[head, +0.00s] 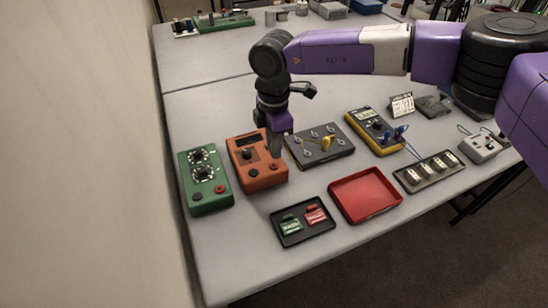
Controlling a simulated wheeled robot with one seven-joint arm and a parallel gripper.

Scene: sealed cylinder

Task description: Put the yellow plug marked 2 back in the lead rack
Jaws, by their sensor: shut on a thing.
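My gripper (277,154) points down at the right side of the orange meter box (240,180). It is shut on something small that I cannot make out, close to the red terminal. A yellow piece (326,143) stands on the dark grey panel box (318,159), right of my gripper and apart from it. It may be the yellow plug, but no number can be read on it. A dark tray with several pale sockets (428,173) lies at the right. I cannot tell whether it is the lead rack.
A green box with two dials (205,180) stands left of the orange box. A black tray with green and red pieces (303,222) and an empty red tray (366,195) lie in front. A yellow multimeter (373,130) with blue leads stands behind. The table's left front is bare.

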